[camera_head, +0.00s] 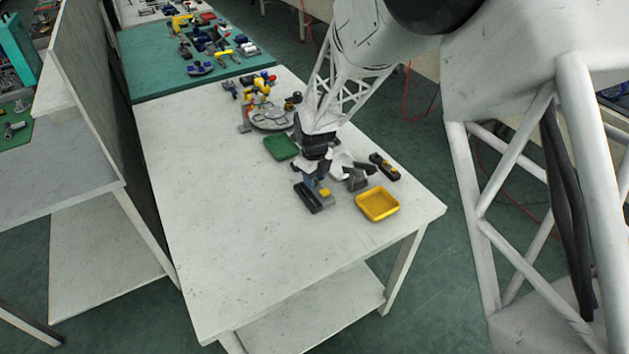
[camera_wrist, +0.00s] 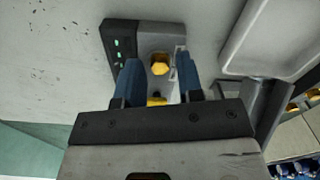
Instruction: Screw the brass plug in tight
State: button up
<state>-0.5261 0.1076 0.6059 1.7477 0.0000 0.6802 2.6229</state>
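A grey block (camera_wrist: 148,33) with a dark side unit (camera_wrist: 117,48) bearing small green lights stands on the table. A yellow hex head, likely the brass plug (camera_wrist: 159,65), shows on the block's top. A yellow spot shows on the block in the head view (camera_head: 325,191). My gripper (camera_wrist: 159,72) is open, its two blue fingers apart over the block, one on each side, with clear gaps around the hex head. A second yellow piece (camera_wrist: 157,101) shows between the fingers near the palm, partly hidden; I cannot tell what it is. How deep the plug sits is unclear.
A white tray (camera_wrist: 232,64) lies right of the block in the wrist view. A yellow tray (camera_head: 377,217) and a green tray (camera_head: 281,147) stand nearby. A black and yellow tool (camera_head: 384,166) and grey parts (camera_head: 356,180) lie to the right. The table's left side is clear.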

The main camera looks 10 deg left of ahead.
jog(key=shift+r, duration=0.1)
jog(key=shift+r, duration=2.15)
jog(key=shift+d+r, duration=0.15)
jog(key=s+d+r+n+t, duration=0.1)
jog(key=s+d+r+n, duration=0.5)
jog(key=d+r, duration=0.45)
jog(key=s+d+r+n, duration=0.6)
jog(key=d+r, duration=0.3)
jog(key=d, duration=0.3)
jog(key=s+d+r+n, duration=0.2)
jog(key=s+d+n, duration=0.4)
jog(key=s, duration=0.4)
jog(key=s+d+r+n+t, duration=0.1)
jog(key=s+d+r+n, duration=0.1)
jog(key=s+d+n, duration=0.3)
jog(key=s+d, duration=0.3)
jog(key=s, duration=0.3)
jog(key=shift+r+n+t, duration=0.2)
jog(key=shift+n+t, duration=0.1)
jog(key=shift+n, duration=0.1)
